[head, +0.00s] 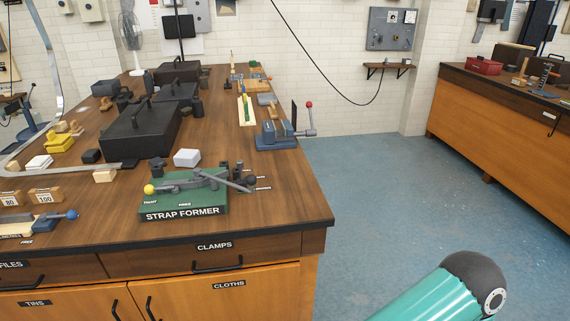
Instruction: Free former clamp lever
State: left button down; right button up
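The strap former stands on the near right part of the wooden bench, on a green base (215,205) lettered STRAP FORMER. A grey lever with a yellow ball knob (150,189) reaches to the left edge of the base. Small labels lie in front of this lever: one at the left, under the knob, seems to read TIGHT, and one further right seems to read FREE. A second grey bar (230,180) slants across the right side, near a dark round knob (251,181) and two small labels. Neither gripper is in view.
A teal and dark arm link of mine shows at the lower right. A blue vise (276,135) with a red-knobbed handle stands at the right bench edge. A white block (187,158) and black cases (140,128) lie behind the former. The bench top (290,200) is bare to its right.

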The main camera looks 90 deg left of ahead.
aim_at(148, 189)
jog(key=z, duration=1)
jog(key=i, duration=0.15)
jog(key=u, duration=2.65)
jog(key=i, duration=0.15)
jog(key=u, duration=1.55)
jog(key=i, duration=0.6)
jog(key=z, duration=0.2)
jog(key=k, duration=0.6)
jog(key=u, duration=0.2)
jog(key=i, duration=0.3)
jog(key=z, duration=0.05)
